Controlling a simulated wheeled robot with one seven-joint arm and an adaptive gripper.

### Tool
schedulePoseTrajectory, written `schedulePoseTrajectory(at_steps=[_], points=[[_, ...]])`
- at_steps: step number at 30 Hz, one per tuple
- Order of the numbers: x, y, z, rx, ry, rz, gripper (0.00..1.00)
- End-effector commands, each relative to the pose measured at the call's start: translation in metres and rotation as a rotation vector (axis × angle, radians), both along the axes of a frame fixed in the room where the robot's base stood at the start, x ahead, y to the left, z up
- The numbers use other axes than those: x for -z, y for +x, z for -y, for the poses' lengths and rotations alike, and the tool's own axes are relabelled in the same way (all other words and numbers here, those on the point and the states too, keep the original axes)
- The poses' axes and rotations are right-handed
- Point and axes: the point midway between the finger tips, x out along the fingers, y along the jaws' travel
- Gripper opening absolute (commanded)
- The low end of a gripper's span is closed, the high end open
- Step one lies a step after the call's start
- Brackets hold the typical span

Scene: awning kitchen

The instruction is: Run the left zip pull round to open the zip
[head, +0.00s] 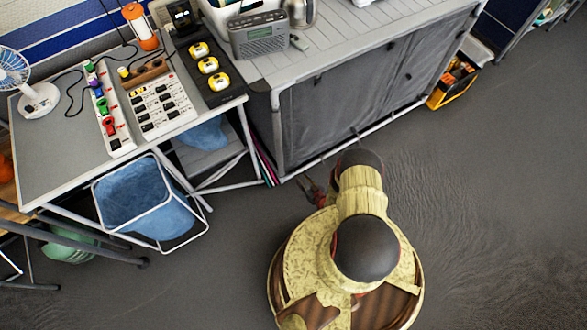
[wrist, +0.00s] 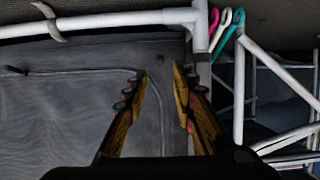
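The grey fabric front (head: 335,105) of the long counter unit has small dark tabs on it. In the wrist view the fabric (wrist: 60,115) fills the left and middle. A thin pale zip line (wrist: 90,73) runs across it and curves down between my fingers. A small dark tab (wrist: 14,70), which looks like a zip pull, sits at the line's left end, well left of the fingers. My gripper (wrist: 160,72) is open, its orange-and-black fingers apart and nothing seen held. In the head view my gripper (head: 309,187) is low by the unit's left corner, partly hidden by my arm.
A white lower rail (wrist: 110,20) and corner post (wrist: 201,30) frame the fabric. Coloured loops (wrist: 226,25) hang beside the post. A desk with a blue bin (head: 135,190) stands left. A yellow-black crate (head: 453,82) is at the unit's right end. Open floor (head: 480,200) lies right.

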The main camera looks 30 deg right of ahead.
Motion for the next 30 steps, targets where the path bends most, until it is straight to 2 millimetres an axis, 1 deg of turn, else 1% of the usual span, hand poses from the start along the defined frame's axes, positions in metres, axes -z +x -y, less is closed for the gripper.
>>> schedulePoseTrajectory(at_steps=[1, 6, 9, 13, 17, 24, 30], points=[[0.005, 0.008, -0.002, -0.005, -0.002, 0.002, 0.27], [0.016, 0.033, -0.003, -0.005, -0.001, 0.002, 0.27], [0.021, 0.045, -0.003, -0.004, -0.001, 0.0, 0.27], [0.025, 0.056, -0.003, -0.002, 0.0, 0.001, 0.27], [0.025, 0.061, -0.002, -0.001, -0.001, 0.0, 0.27], [0.025, 0.061, -0.002, -0.001, 0.0, 0.0, 0.26], [0.025, 0.061, -0.002, -0.001, 0.0, 0.0, 0.15]])
